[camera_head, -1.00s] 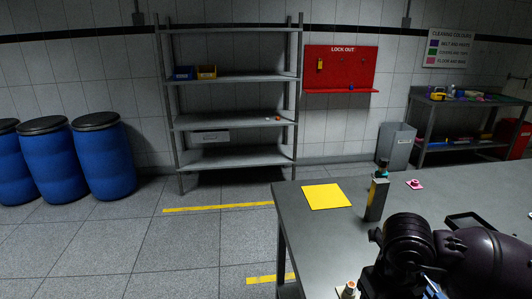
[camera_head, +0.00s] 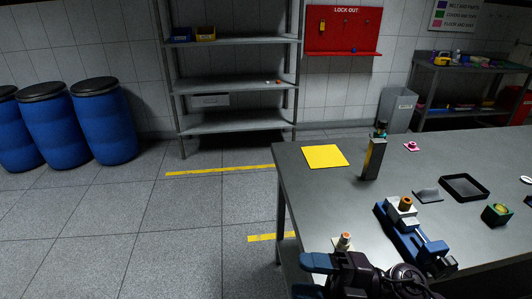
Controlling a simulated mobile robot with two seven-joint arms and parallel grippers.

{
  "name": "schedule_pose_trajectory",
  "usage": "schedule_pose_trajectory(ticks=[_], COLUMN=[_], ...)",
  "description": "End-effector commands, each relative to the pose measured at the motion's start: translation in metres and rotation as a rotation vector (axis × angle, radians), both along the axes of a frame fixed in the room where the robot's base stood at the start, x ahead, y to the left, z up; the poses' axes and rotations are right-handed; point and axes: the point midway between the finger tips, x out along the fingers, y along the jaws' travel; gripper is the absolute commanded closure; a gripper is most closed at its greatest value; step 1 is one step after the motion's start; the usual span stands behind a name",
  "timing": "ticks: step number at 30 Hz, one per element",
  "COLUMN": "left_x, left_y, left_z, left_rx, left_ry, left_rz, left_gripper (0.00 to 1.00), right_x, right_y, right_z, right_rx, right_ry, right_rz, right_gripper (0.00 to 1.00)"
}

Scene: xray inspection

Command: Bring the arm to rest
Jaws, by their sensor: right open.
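My right gripper (camera_head: 306,275) shows at the bottom of the head view, at the near left corner of the grey table (camera_head: 330,205). Its dark wrist lies to the right of its blue fingers, which point left. The fingers are apart with nothing seen between them. My left gripper is out of view.
On the table are a blue vise-like fixture (camera_head: 405,232), an upright grey post (camera_head: 373,158), a yellow sheet (camera_head: 325,156), a black tray (camera_head: 464,180) and a green block (camera_head: 496,214). Open floor lies left of the table. Shelves (camera_head: 235,84) and blue barrels (camera_head: 103,125) stand behind.

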Motion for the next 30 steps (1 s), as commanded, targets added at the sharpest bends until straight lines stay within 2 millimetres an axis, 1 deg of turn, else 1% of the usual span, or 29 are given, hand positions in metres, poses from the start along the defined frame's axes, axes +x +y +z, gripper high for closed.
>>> schedule_pose_trajectory(ticks=[1,3,5,6,8,9,11,12,14,15,17,18,21,24,25,27,30], left_x=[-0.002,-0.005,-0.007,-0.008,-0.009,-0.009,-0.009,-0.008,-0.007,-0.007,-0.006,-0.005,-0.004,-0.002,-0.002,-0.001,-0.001], left_y=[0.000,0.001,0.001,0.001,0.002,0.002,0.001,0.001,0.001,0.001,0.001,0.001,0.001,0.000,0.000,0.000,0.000], left_z=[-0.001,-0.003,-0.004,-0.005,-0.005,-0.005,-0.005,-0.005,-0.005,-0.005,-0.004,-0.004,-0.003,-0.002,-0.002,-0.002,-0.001], left_rx=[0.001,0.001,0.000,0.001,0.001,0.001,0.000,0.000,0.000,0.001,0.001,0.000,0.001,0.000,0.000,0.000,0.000], left_ry=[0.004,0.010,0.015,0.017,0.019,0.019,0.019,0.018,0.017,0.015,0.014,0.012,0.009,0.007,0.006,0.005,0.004], left_rz=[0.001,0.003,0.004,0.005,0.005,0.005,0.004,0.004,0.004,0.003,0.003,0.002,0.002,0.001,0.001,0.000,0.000], left_gripper=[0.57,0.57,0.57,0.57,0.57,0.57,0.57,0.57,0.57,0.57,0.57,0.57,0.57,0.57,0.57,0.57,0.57], right_x=[0.008,0.023,0.034,0.041,0.047,0.049,0.049,0.045,0.035,0.027,0.011,0.000,-0.028,-0.050,-0.055,-0.063,-0.067], right_y=[-0.008,-0.024,-0.041,-0.054,-0.076,-0.091,-0.114,-0.129,-0.150,-0.161,-0.176,-0.184,-0.197,-0.204,-0.205,-0.206,-0.207], right_z=[-0.002,-0.006,-0.015,-0.025,-0.043,-0.058,-0.085,-0.104,-0.134,-0.153,-0.181,-0.198,-0.231,-0.254,-0.258,-0.265,-0.269], right_rx=[0.089,0.203,0.283,0.329,0.387,0.418,0.454,0.470,0.484,0.487,0.486,0.481,0.466,0.450,0.446,0.441,0.435], right_ry=[0.067,0.158,0.243,0.304,0.404,0.474,0.586,0.664,0.782,0.858,0.971,1.041,1.194,1.303,1.326,1.366,1.386], right_rz=[-0.102,-0.257,-0.395,-0.490,-0.632,-0.727,-0.868,-0.959,-1.085,-1.160,-1.257,-1.313,-1.418,-1.481,-1.492,-1.509,-1.519], right_gripper=[0.47,0.47,0.47,0.47,0.47,0.47,0.47,0.47,0.47,0.47,0.47,0.47,0.47,0.47,0.47,0.47,0.47])
